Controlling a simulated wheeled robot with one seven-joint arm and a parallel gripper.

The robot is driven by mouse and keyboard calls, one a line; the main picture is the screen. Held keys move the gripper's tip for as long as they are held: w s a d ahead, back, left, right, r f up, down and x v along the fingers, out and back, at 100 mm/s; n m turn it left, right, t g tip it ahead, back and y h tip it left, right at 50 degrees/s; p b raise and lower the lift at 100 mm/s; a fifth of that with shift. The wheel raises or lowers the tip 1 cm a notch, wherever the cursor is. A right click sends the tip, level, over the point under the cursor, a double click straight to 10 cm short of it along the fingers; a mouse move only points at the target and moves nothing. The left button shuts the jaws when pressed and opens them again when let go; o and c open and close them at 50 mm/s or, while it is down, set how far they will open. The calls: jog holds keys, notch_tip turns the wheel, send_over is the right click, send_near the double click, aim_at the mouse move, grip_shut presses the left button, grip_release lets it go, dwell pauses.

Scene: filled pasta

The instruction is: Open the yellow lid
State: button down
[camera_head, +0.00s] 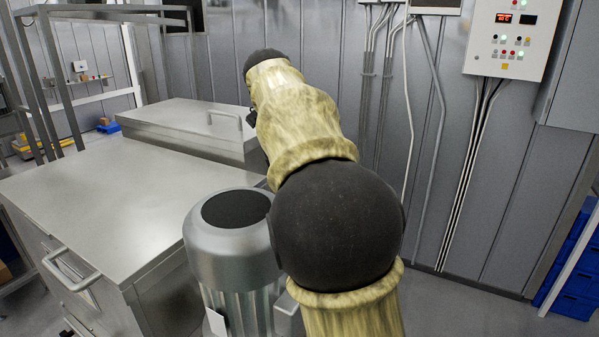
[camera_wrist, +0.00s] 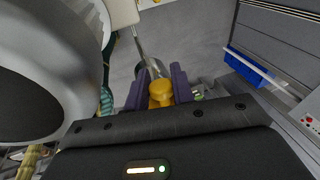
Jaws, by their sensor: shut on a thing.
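The yellow lid (camera_wrist: 161,90) shows in the wrist view as a small round yellow piece. My gripper (camera_wrist: 158,85) has its two purple fingers on either side of it and is shut on it. A grey metal shaft or pipe runs away behind the lid. How far the lid is turned or lifted cannot be told. In the head view my arm hides the gripper, and the lid is not in view.
A large grey motor (camera_head: 235,260) with a black top stands close beside my arm; it fills the left of the wrist view (camera_wrist: 55,60). A steel cabinet (camera_head: 90,205) stands left.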

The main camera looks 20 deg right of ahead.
jog(key=shift+f, duration=0.1)
jog(key=c, duration=1.2)
grip_release()
jog(key=shift+c, duration=0.2)
jog(key=shift+o, duration=0.2)
jog(key=shift+w+a, duration=0.15)
jog(key=shift+w, duration=0.05)
jog(key=p+v, duration=0.2)
jog(key=v, duration=0.9)
jog(key=shift+r, duration=0.45)
jog(key=shift+a, duration=0.1)
